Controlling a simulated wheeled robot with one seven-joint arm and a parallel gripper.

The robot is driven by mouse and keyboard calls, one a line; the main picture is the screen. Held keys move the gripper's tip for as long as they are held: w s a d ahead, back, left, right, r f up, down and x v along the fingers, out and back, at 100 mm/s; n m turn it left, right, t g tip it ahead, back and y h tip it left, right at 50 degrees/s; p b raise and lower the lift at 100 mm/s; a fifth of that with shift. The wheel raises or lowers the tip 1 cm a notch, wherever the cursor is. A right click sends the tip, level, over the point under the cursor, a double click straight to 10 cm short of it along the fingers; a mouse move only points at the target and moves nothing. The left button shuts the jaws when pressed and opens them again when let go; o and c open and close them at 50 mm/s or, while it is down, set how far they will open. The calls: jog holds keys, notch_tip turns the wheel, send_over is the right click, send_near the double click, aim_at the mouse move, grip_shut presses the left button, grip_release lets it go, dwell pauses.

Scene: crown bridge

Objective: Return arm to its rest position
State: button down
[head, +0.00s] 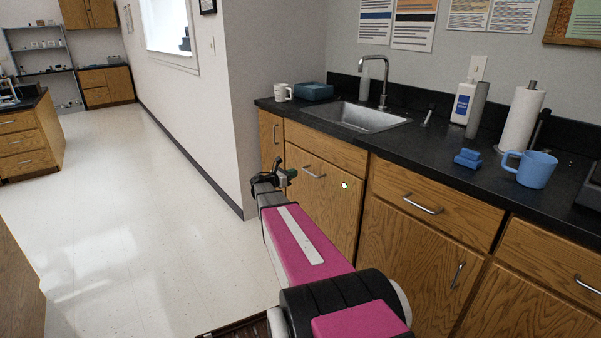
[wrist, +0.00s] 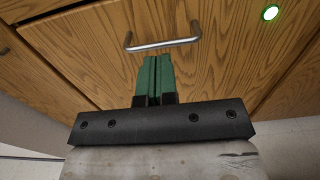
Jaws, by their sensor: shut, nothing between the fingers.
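My pink arm stretches forward from the bottom of the head view toward the wooden cabinets under the sink. My gripper (head: 291,173) is at its far end, in front of the cabinet door below the sink. In the wrist view my gripper (wrist: 156,60) shows two green fingers side by side, shut and empty. A metal door handle (wrist: 163,44) lies just beyond the fingertips in the picture. The same handle (head: 314,173) shows right of my gripper in the head view. I cannot tell whether the fingers touch it.
The black counter (head: 418,148) runs along the right with a sink (head: 356,116), a white mug (head: 282,92), a blue mug (head: 532,169), blue sponges (head: 467,158) and a paper roll (head: 520,121). Open floor (head: 130,215) lies to the left. A drawer unit (head: 30,140) stands at far left.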

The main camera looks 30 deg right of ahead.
jog(key=s+a+f+m+g+y, duration=0.1)
jog(key=s+a+f+m+y, duration=0.3)
jog(key=s+a, duration=0.5)
jog(key=s+a+f+m+g+y, duration=0.1)
jog(key=s+a+f+m+y, duration=0.2)
jog(key=s+a+m+y, duration=0.4)
jog(key=s+a+f+m+g+y, duration=0.1)
jog(key=s+a+f+m+y, duration=0.3)
jog(key=s+a+m, duration=0.5)
jog(key=s+a+y, duration=0.2)
jog(key=s+a, duration=0.2)
jog(key=a, duration=0.1)
jog(key=shift+f+y, duration=0.3)
jog(key=shift+f, duration=0.05)
jog(key=shift+a, duration=0.1)
